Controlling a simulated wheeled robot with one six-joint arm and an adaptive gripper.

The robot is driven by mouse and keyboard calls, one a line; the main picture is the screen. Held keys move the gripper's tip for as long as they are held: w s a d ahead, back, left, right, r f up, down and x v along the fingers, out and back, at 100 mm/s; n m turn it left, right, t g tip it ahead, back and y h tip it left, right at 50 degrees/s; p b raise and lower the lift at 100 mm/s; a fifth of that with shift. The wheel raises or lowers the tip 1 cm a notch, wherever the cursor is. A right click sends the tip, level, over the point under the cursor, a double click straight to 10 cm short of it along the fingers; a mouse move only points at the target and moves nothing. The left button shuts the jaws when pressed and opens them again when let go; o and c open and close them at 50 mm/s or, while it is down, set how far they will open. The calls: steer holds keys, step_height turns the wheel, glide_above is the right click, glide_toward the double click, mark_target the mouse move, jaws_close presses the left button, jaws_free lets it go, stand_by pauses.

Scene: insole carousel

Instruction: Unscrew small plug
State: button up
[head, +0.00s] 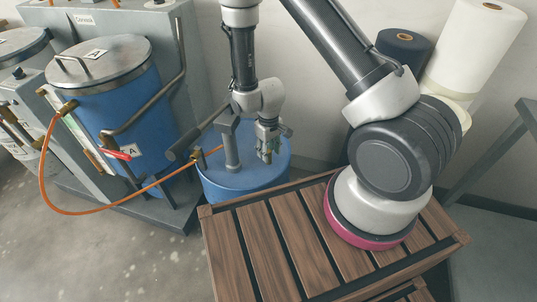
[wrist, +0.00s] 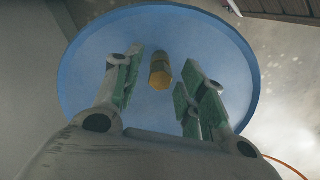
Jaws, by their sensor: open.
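The small plug (wrist: 160,73) is a brass-yellow hexagonal piece on the blue drum lid, seen in the wrist view. The blue drum (head: 240,184) stands behind the wooden slatted top in the head view, and its round lid fills much of the wrist view (wrist: 88,52). My gripper (head: 268,153) is above the drum lid, right of a grey post. In the wrist view my gripper (wrist: 160,85) is open, with a green-padded finger on each side of the plug and a gap to both. The plug cannot be made out in the head view.
A grey post with a dark handle (head: 231,143) rises from the lid close to my gripper. An orange hose (head: 130,199) runs from a brass fitting there to a larger blue tank (head: 120,105) at left. Rolls (head: 475,50) stand behind right.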

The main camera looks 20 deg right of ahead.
steer(key=shift+c, duration=0.5)
jaws_close()
steer(key=n, duration=0.6)
steer(key=shift+r, duration=0.2)
steer(key=shift+r, duration=1.55)
steer(key=shift+r, duration=0.1)
step_height(320, 180, up, 7)
